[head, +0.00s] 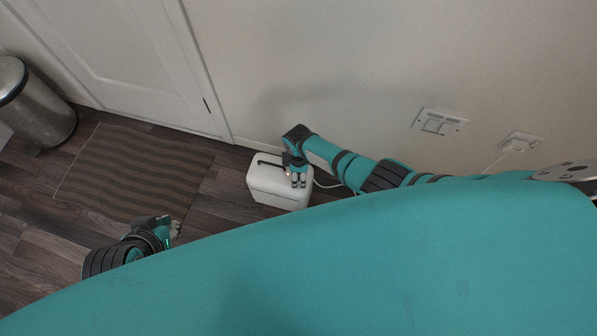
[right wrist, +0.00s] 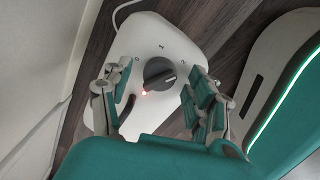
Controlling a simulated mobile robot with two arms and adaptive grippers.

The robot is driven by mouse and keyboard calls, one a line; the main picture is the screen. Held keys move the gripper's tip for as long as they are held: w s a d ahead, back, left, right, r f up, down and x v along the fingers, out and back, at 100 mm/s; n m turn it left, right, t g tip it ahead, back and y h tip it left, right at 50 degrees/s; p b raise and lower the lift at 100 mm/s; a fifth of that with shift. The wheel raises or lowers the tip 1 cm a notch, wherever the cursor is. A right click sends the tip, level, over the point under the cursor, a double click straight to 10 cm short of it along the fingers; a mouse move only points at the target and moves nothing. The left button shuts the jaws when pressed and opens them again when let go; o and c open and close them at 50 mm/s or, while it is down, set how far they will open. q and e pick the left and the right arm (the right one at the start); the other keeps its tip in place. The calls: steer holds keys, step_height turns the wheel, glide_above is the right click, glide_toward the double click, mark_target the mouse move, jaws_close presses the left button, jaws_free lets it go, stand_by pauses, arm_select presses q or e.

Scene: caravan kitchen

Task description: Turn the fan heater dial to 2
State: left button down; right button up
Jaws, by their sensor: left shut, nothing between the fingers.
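The white fan heater (head: 277,188) stands on the floor against the wall. The right wrist view looks down on its top (right wrist: 160,34). The round dark grey dial (right wrist: 158,72) has a raised grip bar lying slantwise, with a pale line toward the right. Small marks show beyond the dial's rim, and a small reddish light glows at its lower left. My right gripper (head: 299,183) is over the heater top; its fingers (right wrist: 157,92) are spread on either side of the dial, apart from it. My left gripper (head: 174,229) is shut and empty, low over the floor left of the heater.
A striped mat (head: 135,170) lies before the white door (head: 110,55), with a metal bin (head: 38,105) at far left. A white cable (head: 327,185) lies beside the heater. Wall sockets (head: 439,122) are at right. My teal body hides the foreground.

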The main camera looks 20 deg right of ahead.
steer(key=shift+r, duration=0.1)
step_height(320, 180, up, 12)
stand_by(0.7)
steer(key=shift+s, duration=0.1)
stand_by(0.3)
